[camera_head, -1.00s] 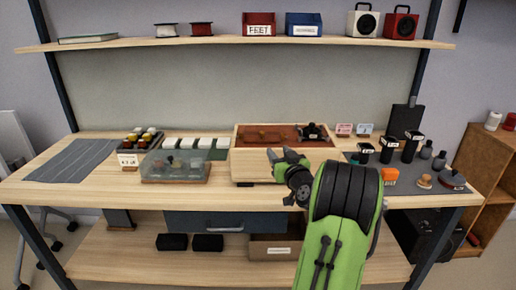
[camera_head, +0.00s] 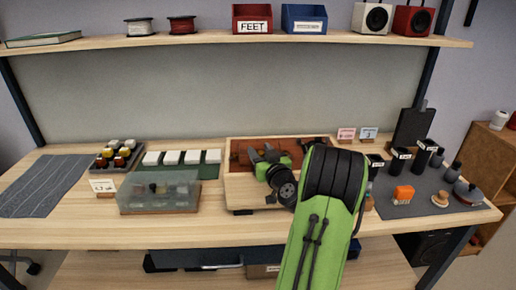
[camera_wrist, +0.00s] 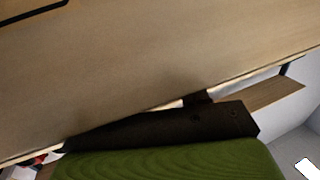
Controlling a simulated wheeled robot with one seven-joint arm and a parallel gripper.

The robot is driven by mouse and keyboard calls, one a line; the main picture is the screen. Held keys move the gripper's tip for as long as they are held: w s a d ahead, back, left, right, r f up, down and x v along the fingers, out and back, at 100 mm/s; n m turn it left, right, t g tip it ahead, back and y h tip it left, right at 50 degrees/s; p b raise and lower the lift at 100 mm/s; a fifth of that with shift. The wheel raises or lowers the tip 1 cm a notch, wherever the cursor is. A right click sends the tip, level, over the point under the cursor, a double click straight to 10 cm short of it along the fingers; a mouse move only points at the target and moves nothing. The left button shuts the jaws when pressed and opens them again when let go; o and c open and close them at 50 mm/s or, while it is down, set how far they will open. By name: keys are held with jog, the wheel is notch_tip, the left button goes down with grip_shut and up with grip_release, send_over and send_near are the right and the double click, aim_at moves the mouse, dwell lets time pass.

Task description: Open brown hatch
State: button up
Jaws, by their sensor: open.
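A reddish-brown panel (camera_head: 240,153), which looks like the brown hatch, lies in a light wooden frame (camera_head: 238,188) at the middle of the workbench. It looks flat, and its right part is partly hidden by my arm and gripper. My gripper (camera_head: 262,154) is open, with its two dark fingers apart and reaching over the panel from the front. I cannot tell whether the fingers touch it. In the wrist view, a pale wooden surface (camera_wrist: 130,75) fills most of the picture, and the panel cannot be made out.
A clear-lidded box (camera_head: 158,192) and white blocks (camera_head: 172,157) stand left of the frame. An orange block (camera_head: 403,194) and black cups (camera_head: 398,163) stand on a grey mat to the right. A shelf (camera_head: 220,40) with bins and speakers runs above.

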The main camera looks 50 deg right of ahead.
grip_shut()
jog(key=shift+r, duration=0.15)
